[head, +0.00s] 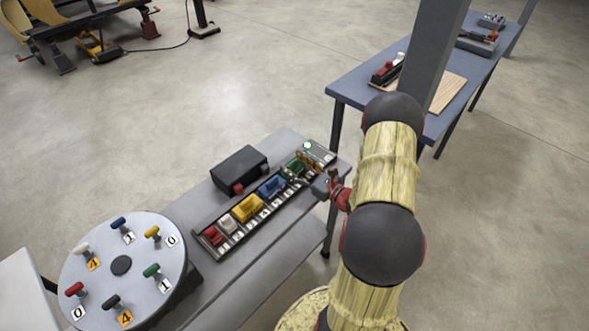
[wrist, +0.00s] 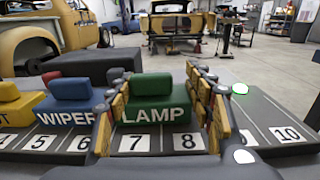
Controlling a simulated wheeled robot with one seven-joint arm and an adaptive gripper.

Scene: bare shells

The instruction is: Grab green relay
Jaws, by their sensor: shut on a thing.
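The green relay (wrist: 155,112), marked LAMP, sits in the numbered rack (head: 232,240) behind labels 7 and 8. It also shows in the head view (head: 294,165), small and partly covered by my gripper. My gripper (wrist: 162,88) has one finger on each side of the relay and is shut on it. The relay looks upright and still at rack level; whether its base is clear of the slot cannot be told.
A blue WIPER relay (wrist: 75,112) stands just left of my left finger; yellow (head: 247,208), white and red relays follow. Slots 9 and 10 (wrist: 285,134) are empty. A black box (head: 239,170) stands behind the rack. A round dial plate (head: 121,295) is at the left.

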